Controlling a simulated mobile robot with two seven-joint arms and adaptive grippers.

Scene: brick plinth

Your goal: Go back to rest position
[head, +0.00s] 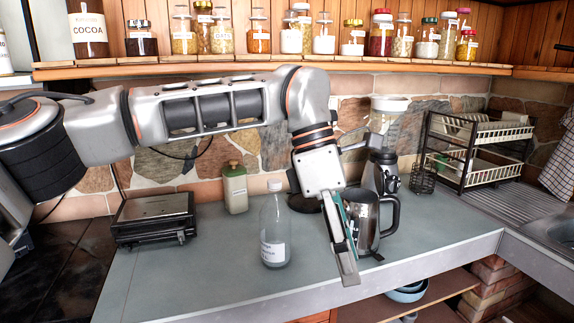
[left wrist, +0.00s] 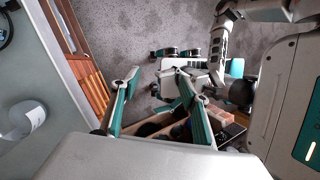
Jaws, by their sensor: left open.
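My left arm reaches in from the left across the head view and bends down at the wrist. My left gripper (head: 347,258) hangs near the counter's front edge, in front of a steel mug or jug with a dark handle (head: 388,215) and partly hiding it. I cannot tell whether they touch. In the left wrist view the two teal-lined fingers of the left gripper (left wrist: 158,82) are spread apart, and nothing is seen held between them.
A jar shelf (head: 270,70) runs behind the arm. A dish rack (head: 475,150) stands right. The counter's front left is clear.

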